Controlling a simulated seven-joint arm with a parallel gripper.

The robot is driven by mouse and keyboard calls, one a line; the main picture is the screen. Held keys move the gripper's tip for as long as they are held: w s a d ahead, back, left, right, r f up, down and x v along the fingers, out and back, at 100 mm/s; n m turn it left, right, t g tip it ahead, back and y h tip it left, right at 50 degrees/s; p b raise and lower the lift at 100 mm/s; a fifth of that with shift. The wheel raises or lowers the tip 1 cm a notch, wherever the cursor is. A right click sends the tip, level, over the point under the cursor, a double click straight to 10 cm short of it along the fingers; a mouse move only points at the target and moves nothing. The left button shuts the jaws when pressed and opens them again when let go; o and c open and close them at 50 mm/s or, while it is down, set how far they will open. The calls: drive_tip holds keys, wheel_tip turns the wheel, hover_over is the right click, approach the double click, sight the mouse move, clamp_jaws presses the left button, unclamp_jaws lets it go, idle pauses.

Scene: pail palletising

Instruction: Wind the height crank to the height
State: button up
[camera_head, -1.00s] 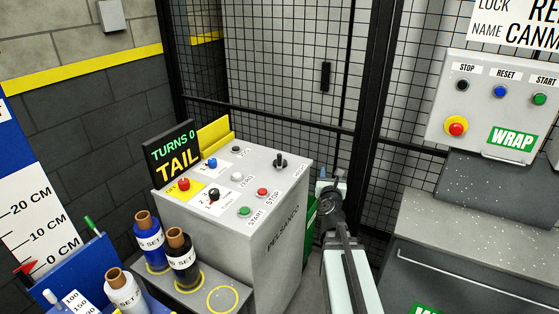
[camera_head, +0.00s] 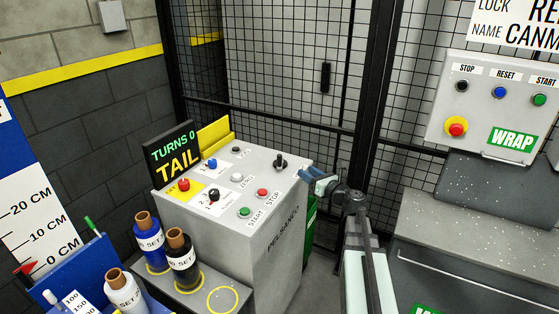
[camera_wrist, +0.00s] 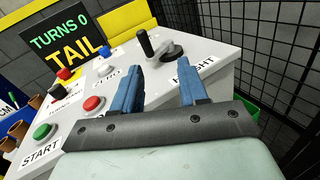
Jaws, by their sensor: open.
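The height crank (camera_head: 281,162) is a dark crank on a round base at the back right of the grey control cabinet's top. In the wrist view, the crank's upright black handle (camera_wrist: 147,42) and grey disc (camera_wrist: 173,52) stand ahead of my gripper, beside the partly hidden HEIGHT label (camera_wrist: 193,70). My gripper (camera_wrist: 159,66) has two blue fingers spread apart with nothing between them. In the head view my gripper (camera_head: 309,177) is at the cabinet's right edge, a little right of the crank and apart from it. A black display (camera_head: 172,155) reads TURNS 0 and TAIL.
Red, blue, white and green buttons and black knobs crowd the cabinet top (camera_head: 262,180) left of the crank. A black mesh fence (camera_head: 290,105) stands behind. Labelled bottles (camera_head: 182,258) stand at front left. The wrap machine's panel (camera_head: 495,105) is at right.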

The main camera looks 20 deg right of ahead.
sight(280, 166)
drive_tip(key=w+a+n, duration=0.1)
drive_tip(key=w+a, duration=0.1)
drive_tip(key=w, duration=0.2)
drive_tip(key=w+a, duration=0.3)
drive_tip(key=w, duration=0.1)
drive_tip(key=w+a+n+y, duration=0.1)
drive_tip(key=w+a, duration=0.1)
drive_tip(key=w, duration=0.1)
drive_tip(key=shift+w+a+r+n, duration=0.15)
drive_tip(key=shift+w+a+n, duration=0.15)
drive_tip(key=shift+w, duration=0.1)
clamp_jaws()
idle(0.4)
